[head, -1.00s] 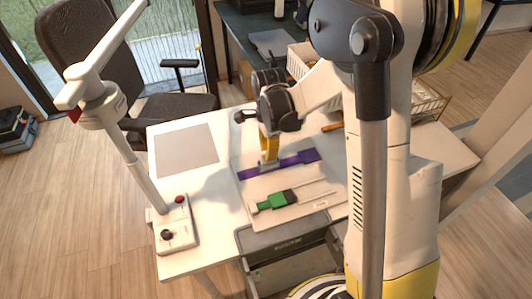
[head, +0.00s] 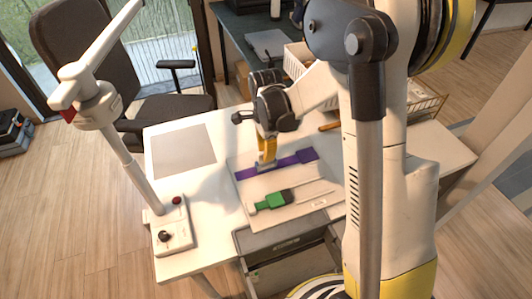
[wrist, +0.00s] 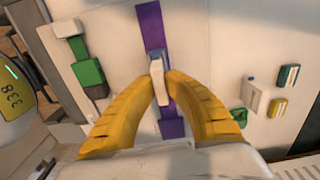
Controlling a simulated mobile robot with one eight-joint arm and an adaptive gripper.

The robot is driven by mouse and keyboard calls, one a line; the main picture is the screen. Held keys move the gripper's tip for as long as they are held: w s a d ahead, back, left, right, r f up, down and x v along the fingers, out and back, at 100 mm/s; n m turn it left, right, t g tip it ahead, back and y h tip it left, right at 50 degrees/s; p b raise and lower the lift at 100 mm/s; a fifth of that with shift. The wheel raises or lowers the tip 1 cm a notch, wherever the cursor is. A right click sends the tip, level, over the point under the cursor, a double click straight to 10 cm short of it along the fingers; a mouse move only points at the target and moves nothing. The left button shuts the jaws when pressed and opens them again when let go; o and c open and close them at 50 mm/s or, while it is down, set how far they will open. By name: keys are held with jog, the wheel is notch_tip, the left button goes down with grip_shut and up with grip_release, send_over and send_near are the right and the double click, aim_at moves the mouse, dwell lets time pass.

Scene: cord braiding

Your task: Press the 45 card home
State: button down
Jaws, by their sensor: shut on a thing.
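My gripper (head: 267,158) points down over the board on the white table. In the wrist view my yellow fingers (wrist: 160,88) are shut on a small pale piece (wrist: 156,70) with a bluish top. The piece sits across a long purple strip (wrist: 149,28), which also shows in the head view (head: 295,160). I cannot tell how deep the piece sits. A green block (head: 279,199) lies on the same board (head: 322,203), nearer the front edge. No number 45 is readable on any piece, so I cannot tell which is the 45 card.
Several small green, yellow and white pieces (wrist: 288,76) are at the right in the wrist view. A control box (head: 174,238) with a red and a black knob stands at the table's left. A grey mat (head: 184,151) lies at the back left. An open drawer (head: 290,262) is below.

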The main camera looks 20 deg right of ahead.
jog(key=c, duration=1)
grip_release()
jog(key=shift+r, duration=0.1)
jog(key=shift+r+p, duration=2.15)
jog(key=shift+r, duration=0.8)
jog(key=s+r+n+t, duration=0.2)
jog(key=s+r+n, duration=0.3)
jog(key=n, duration=0.1)
jog(key=s+a+r+n+t, duration=0.1)
jog(key=s+r+n+t, duration=0.1)
jog(key=s+r+n, duration=0.3)
jog(key=s+r+n+t, duration=0.3)
jog(key=s+r+n, duration=0.3)
jog(key=s+n, duration=0.1)
jog(key=shift+s+a, duration=0.25)
jog(key=shift+a, duration=0.05)
